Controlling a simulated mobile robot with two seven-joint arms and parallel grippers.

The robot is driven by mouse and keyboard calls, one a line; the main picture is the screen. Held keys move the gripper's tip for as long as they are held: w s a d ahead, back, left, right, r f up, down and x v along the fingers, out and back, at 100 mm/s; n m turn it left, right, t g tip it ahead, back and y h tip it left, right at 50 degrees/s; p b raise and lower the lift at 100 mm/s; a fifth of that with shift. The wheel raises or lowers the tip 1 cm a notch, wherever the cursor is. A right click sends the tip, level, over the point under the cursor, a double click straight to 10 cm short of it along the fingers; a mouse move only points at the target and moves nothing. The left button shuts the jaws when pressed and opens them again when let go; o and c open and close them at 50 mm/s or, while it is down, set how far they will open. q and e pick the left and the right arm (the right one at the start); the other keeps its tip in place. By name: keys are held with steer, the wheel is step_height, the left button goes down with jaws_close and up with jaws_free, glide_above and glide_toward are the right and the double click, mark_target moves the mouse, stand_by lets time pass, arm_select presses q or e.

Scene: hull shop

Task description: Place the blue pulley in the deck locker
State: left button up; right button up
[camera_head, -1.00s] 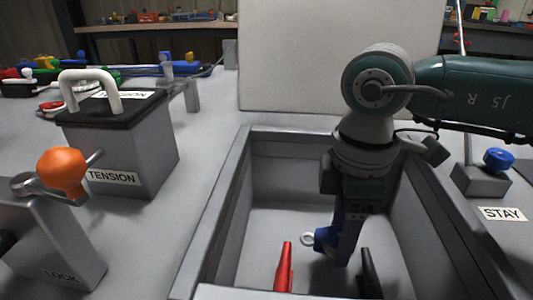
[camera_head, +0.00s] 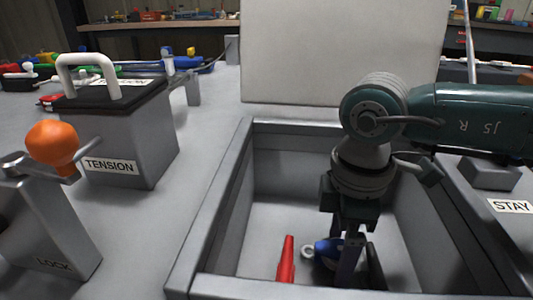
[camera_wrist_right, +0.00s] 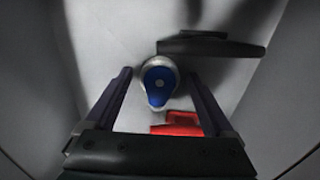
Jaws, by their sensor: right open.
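The blue pulley (camera_head: 326,248), with a grey ring at one end, is inside the open deck locker (camera_head: 213,208), low down by its floor. My right gripper (camera_head: 347,278) reaches down into the locker and partly hides the pulley. In the right wrist view the blue pulley (camera_wrist_right: 158,84) shows between the fingertips of the open right gripper (camera_wrist_right: 160,88), with a gap on either side. My left gripper is not in view.
A red tool (camera_head: 286,262) and a black tool (camera_wrist_right: 210,46) lie in the locker beside the pulley. The locker's raised lid (camera_head: 340,50) stands behind. The TENSION box (camera_head: 125,135) and orange-knobbed LOCK lever (camera_head: 52,146) stand left.

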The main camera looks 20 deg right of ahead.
mark_target(339, 248)
steer(key=shift+r, duration=0.1)
steer(key=shift+r, duration=0.35)
step_height(339, 248, up, 12)
steer(key=p, duration=0.4)
steer(key=shift+f, duration=0.25)
